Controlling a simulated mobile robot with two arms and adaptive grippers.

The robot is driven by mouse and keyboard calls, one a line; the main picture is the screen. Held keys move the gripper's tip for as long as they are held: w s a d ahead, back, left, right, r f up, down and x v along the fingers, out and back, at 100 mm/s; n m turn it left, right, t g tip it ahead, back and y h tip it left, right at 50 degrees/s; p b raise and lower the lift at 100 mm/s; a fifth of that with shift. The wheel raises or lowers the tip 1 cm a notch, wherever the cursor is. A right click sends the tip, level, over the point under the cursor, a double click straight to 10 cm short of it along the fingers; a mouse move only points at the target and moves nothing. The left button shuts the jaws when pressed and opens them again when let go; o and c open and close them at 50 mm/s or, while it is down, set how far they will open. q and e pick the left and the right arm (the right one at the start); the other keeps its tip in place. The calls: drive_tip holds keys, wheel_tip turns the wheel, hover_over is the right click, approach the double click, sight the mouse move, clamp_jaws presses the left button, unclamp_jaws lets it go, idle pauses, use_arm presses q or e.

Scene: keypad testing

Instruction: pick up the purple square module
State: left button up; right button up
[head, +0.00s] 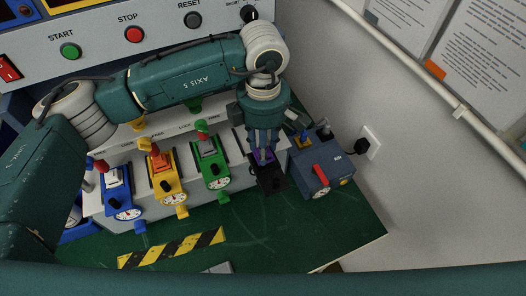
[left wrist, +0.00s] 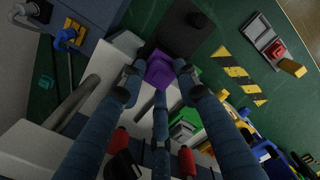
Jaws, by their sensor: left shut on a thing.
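The purple square module (left wrist: 160,68) sits between the blue-grey fingers of my left gripper (left wrist: 159,78) in the left wrist view. In the head view only a small purple part (head: 263,155) shows below the fingers of my left gripper (head: 263,143); the rest is hidden by them. The gripper points down and is shut on the module. A black block (head: 270,182) with a dark knob lies just in front of the module. I cannot tell whether the module is clear of the surface under it. My right gripper is in neither view.
Green (head: 213,172), yellow (head: 167,187) and blue (head: 120,203) modules with gauges stand left of the gripper. A blue-grey box (head: 323,178) with a red handle stands close on the right. A panel (head: 165,40) with buttons is behind. The green tabletop (head: 270,235) is mostly clear in front.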

use_arm(q)
wheel_tip(320, 180, up, 18)
drive_tip(key=b, duration=0.4)
drive_tip(key=shift+f, duration=0.2)
drive_tip(key=shift+s, duration=0.15)
